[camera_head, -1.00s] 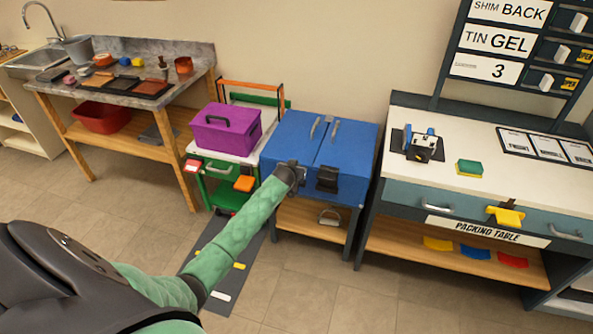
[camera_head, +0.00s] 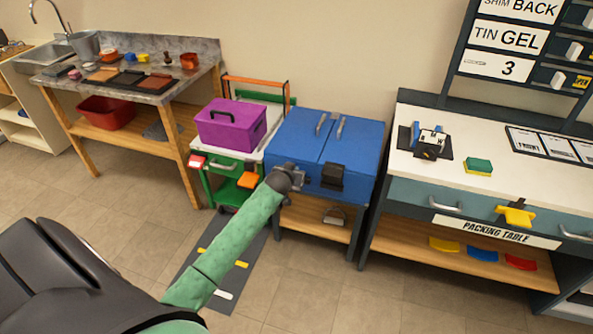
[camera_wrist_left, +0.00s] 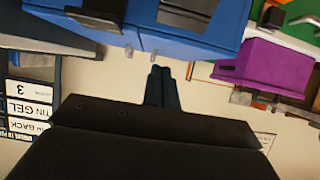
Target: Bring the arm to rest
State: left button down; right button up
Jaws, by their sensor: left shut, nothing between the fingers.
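My left arm (camera_head: 235,240), in a green sleeve, reaches from the bottom of the head view toward the blue cabinet (camera_head: 345,140). My left gripper (camera_head: 300,177) is in front of the cabinet's left front. In the left wrist view its two dark fingers (camera_wrist_left: 162,88) are together with nothing between them. They show near the cabinet's edge (camera_wrist_left: 195,45) with pale wall behind; I cannot tell whether they touch anything. My right gripper is in neither view.
A purple toolbox (camera_head: 230,124) sits on a green cart left of the cabinet. The packing table (camera_head: 470,200) stands to the right, with a small device and a green-yellow sponge (camera_head: 478,166) on top. A wooden workbench (camera_head: 165,135) is at left.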

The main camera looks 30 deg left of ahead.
pick_arm(q)
jog(key=shift+s, duration=0.1)
dwell(0.6)
jog(key=s+d+f+m+g+h, duration=0.1)
jog(key=s+d+f+m+g, duration=0.1)
jog(key=s+d+f, duration=0.5)
jog(key=s+d+f+m+g, duration=0.1)
jog(key=s+d+f+g, duration=0.15)
jog(key=s+f, duration=0.45)
jog(key=s+d+f+m+g+h, duration=0.15)
jog(key=s+d+f, duration=0.35)
jog(key=f, duration=0.5)
jog(key=s+d+f+g, duration=0.1)
jog(key=s+d+f, duration=0.4)
jog(key=s, duration=0.5)
jog(key=s+d+f+g+h, duration=0.1)
jog(key=s+d+f, duration=0.3)
jog(key=s, duration=0.7)
jog(key=s+d+f+g, duration=0.2)
jog(key=s+d+f, duration=0.3)
jog(key=s, duration=0.5)
jog(key=shift+s+d+f+g, duration=0.2)
jog(key=shift+d+f+g, duration=0.2)
jog(key=shift+f, duration=0.4)
